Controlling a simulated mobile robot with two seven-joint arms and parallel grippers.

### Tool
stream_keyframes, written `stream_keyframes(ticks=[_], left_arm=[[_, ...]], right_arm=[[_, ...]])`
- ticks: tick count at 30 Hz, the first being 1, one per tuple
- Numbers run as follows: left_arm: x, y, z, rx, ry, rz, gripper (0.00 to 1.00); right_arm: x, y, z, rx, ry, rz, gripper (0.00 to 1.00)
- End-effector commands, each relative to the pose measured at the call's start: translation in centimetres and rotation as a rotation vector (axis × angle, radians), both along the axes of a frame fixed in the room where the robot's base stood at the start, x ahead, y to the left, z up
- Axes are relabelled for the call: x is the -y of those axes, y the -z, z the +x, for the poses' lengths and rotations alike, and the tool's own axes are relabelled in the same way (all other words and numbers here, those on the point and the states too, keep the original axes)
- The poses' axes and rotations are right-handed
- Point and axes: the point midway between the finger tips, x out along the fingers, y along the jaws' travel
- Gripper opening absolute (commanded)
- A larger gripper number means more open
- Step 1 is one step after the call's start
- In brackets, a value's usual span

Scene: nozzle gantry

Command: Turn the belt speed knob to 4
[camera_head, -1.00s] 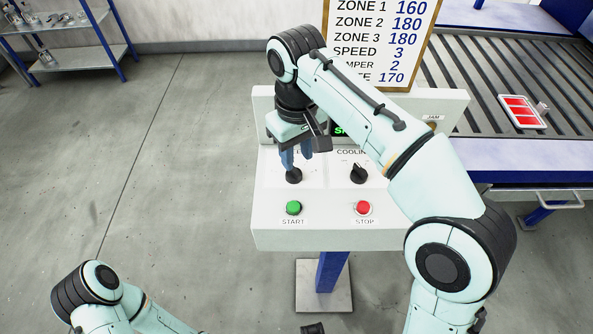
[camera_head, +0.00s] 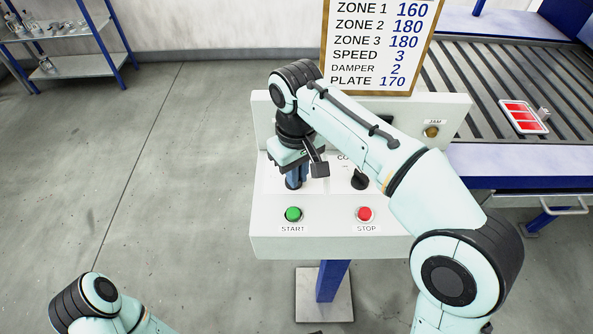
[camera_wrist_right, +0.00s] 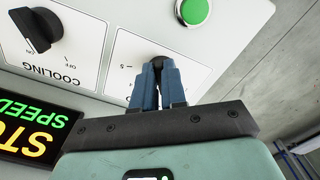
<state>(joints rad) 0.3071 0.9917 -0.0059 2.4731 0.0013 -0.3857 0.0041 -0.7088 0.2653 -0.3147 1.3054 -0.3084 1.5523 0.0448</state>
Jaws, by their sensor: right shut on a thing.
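The belt speed knob (camera_wrist_right: 158,61) is a black knob on a white dial plate of the sloped control panel (camera_head: 262,222). My right gripper (camera_head: 294,184) reaches down onto it from above. In the right wrist view its blue fingers (camera_wrist_right: 158,75) are shut on the knob, one on each side. The fingers and wrist hide most of the knob and its pointer, so its setting cannot be read. A 5 shows on the dial plate (camera_wrist_right: 126,50) beside the fingers. My left arm shows at the lower left of the head view, but its gripper does not show.
A black cooling knob (camera_head: 360,181) is to the right of the held knob. The green start button (camera_head: 293,214) and red stop button (camera_head: 364,214) are in front. A settings board (camera_head: 368,48) reads speed 3. A roller conveyor (camera_head: 480,85) stands at right.

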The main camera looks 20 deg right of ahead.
Motion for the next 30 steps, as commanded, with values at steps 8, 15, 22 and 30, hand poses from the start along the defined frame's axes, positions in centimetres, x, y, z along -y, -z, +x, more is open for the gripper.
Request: stream_keyframes(ticks=[8,15,22,30], left_arm=[[0.0,-0.5,0.1,0.001,0.0,0.0,0.43],[0.0,-1.6,0.5,0.006,0.0,0.0,0.43],[0.0,-2.9,1.0,0.011,0.0,-0.001,0.43],[0.0,-4.2,1.5,0.018,0.0,0.0,0.43]], right_arm=[[0.0,-0.1,0.0,0.0,0.058,-0.001,0.0],[-0.2,-0.2,0.0,0.0,0.217,-0.001,0.0],[-0.5,-0.2,0.0,0.0,0.43,0.0,0.0],[-0.8,-0.2,0.0,0.0,0.687,0.0,0.0]])
